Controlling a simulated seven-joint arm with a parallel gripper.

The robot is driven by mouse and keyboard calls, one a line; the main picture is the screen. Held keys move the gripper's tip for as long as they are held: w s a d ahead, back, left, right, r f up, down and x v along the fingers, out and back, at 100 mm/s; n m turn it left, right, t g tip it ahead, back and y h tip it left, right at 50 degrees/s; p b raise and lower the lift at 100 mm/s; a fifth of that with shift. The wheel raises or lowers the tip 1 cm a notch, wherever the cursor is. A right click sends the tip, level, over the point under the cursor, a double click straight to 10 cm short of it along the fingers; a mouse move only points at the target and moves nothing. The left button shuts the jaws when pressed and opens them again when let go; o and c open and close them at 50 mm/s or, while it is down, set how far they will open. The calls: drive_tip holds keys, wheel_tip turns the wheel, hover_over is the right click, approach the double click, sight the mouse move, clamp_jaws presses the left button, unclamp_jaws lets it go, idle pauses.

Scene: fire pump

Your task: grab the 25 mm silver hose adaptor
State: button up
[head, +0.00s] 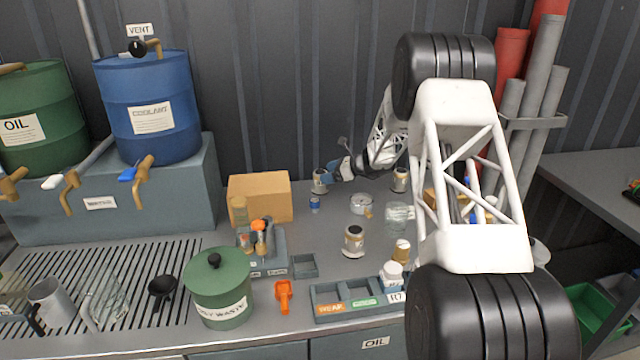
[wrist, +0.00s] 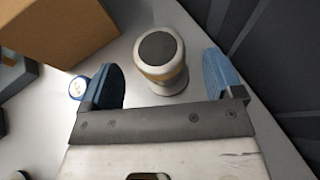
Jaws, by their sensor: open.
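A silver-white adaptor with a dark round top and a tan band (wrist: 160,62) stands upright in the wrist view, between and slightly beyond the blue fingertips of my gripper (wrist: 167,75). A gap shows on both sides of it. In the head view this adaptor (head: 320,182) stands at the back of the bench, right of the cardboard box, with my open gripper (head: 335,168) at it. Two similar adaptors stand apart: one (head: 353,241) mid-bench and one (head: 400,180) at the back right. No size marking is readable.
The cardboard box (head: 260,198) stands close on the left. A small blue-and-white item (head: 315,205) lies near the adaptor, also seen in the wrist view (wrist: 78,88). A clear round dish (head: 361,204) is to the right. The corrugated wall (head: 290,80) is close behind.

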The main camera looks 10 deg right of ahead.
drive_tip(key=shift+x, duration=1.9)
drive_tip(key=c, duration=1.2)
drive_tip(key=shift+r, duration=0.1)
drive_tip(key=shift+r, duration=4.95)
